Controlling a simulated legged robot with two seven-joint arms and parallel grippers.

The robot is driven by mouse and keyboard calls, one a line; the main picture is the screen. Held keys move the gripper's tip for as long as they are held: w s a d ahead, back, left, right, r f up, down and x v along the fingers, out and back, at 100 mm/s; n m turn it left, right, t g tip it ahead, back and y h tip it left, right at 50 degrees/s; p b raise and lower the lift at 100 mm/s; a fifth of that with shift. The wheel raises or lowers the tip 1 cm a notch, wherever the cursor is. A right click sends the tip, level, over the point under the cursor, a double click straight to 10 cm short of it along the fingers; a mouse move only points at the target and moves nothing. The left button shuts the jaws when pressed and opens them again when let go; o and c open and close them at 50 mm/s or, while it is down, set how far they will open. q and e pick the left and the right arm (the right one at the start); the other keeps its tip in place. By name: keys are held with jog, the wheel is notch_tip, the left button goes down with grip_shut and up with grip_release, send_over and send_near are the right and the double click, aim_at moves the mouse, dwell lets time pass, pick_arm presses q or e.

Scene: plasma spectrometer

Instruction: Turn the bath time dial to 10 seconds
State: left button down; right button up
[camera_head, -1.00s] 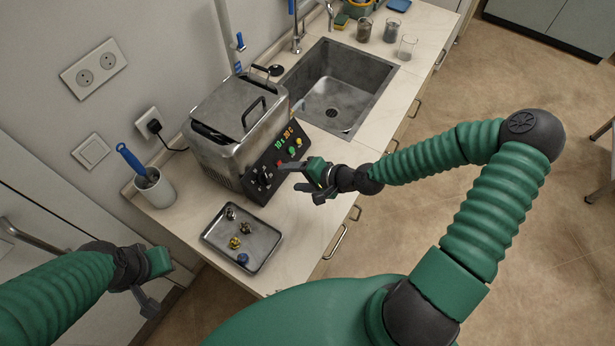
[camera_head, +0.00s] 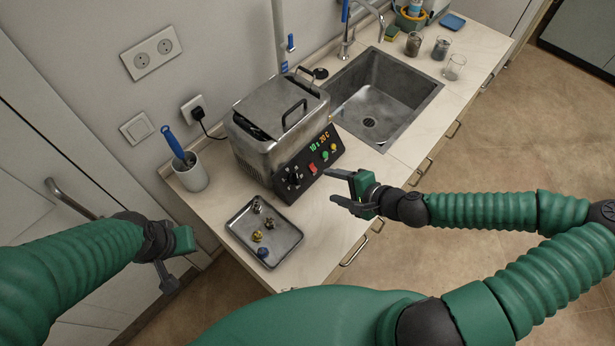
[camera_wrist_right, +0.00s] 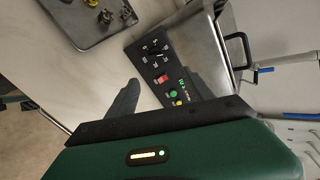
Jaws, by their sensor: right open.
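The metal bath (camera_head: 275,125) stands on the counter with a black front panel. Its black dial (camera_head: 293,177) is at the panel's left end and also shows in the right wrist view (camera_wrist_right: 153,50), with white marks around it. The lit display (camera_head: 319,142) seems to read 10 s and a temperature in C. My right gripper (camera_head: 332,186) is open and empty, right of the dial and apart from it; its fingers also show in the right wrist view (camera_wrist_right: 162,77). My left gripper (camera_head: 170,262) hangs at the lower left, away from the bath; its jaws are unclear.
A metal tray (camera_head: 238,228) with several small parts lies before the bath. A white cup (camera_head: 193,176) with a blue-handled tool stands left of it. The sink (camera_head: 383,95) and several glass jars are behind to the right. Red, green and yellow buttons sit beside the dial.

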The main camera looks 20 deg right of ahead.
jog(key=b, duration=1)
send_near(298, 180)
jog(key=shift+m, duration=0.3)
jog(key=x, duration=0.8)
jog(key=shift+w+f, duration=0.15)
jog(key=shift+w, duration=0.25)
jog(key=shift+w+a+f, duration=0.15)
jog(key=shift+a+f, duration=0.1)
